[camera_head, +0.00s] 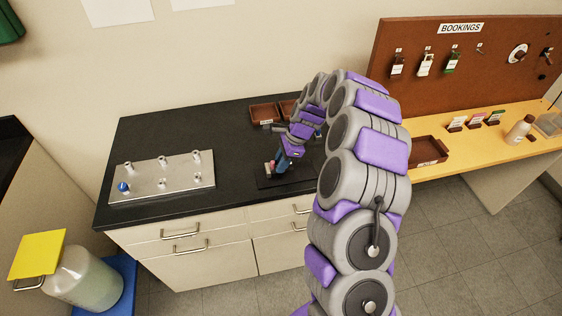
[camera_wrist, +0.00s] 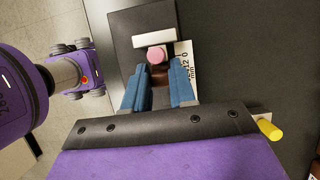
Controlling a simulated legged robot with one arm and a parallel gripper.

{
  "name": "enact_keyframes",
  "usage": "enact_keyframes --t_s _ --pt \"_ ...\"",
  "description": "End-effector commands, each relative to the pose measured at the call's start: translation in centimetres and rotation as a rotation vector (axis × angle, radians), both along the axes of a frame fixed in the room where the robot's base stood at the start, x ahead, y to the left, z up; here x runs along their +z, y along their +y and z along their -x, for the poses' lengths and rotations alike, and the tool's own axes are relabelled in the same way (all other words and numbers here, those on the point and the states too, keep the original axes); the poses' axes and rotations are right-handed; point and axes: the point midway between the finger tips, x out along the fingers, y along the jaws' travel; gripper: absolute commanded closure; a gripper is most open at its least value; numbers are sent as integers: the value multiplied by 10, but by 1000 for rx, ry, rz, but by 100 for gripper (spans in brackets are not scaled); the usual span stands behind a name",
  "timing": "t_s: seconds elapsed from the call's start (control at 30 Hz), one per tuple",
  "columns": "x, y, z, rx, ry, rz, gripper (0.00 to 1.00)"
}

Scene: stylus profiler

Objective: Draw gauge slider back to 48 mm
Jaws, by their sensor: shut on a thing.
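The gauge sits on a black base plate (camera_head: 267,184) on the dark counter; the plate also shows in the wrist view (camera_wrist: 128,27). In the wrist view I see a white block (camera_wrist: 153,38), a pink round knob (camera_wrist: 157,55) and a white scale (camera_wrist: 188,62) with black figures and "mm", partly hidden. My gripper (camera_wrist: 160,82) has blue fingers on both sides of a dark reddish piece just below the pink knob, and is shut on it; this looks like the slider. In the head view my gripper (camera_head: 274,168) is at the gauge. I cannot read the slider's position.
A yellow-ended rod (camera_wrist: 269,129) shows beside my gripper in the wrist view. A metal plate with several pegs and a blue ball (camera_head: 190,183) lies on the counter at left. Brown trays (camera_head: 264,113) stand behind my arm. The counter between plate and gauge is clear.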

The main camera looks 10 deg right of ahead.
Motion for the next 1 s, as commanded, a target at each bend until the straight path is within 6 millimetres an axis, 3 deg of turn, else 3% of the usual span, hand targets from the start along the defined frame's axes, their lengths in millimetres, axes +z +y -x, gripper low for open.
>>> enact_keyframes --t_s 0.37,0.7,0.97,1.0 --pt "1 -1 -2 -2 -5 0 100" --pt "2 -33 -2 -4 -3 1 100" --pt "0 -34 -2 -3 -5 2 100" --pt "0 -35 -2 -3 -5 2 72"
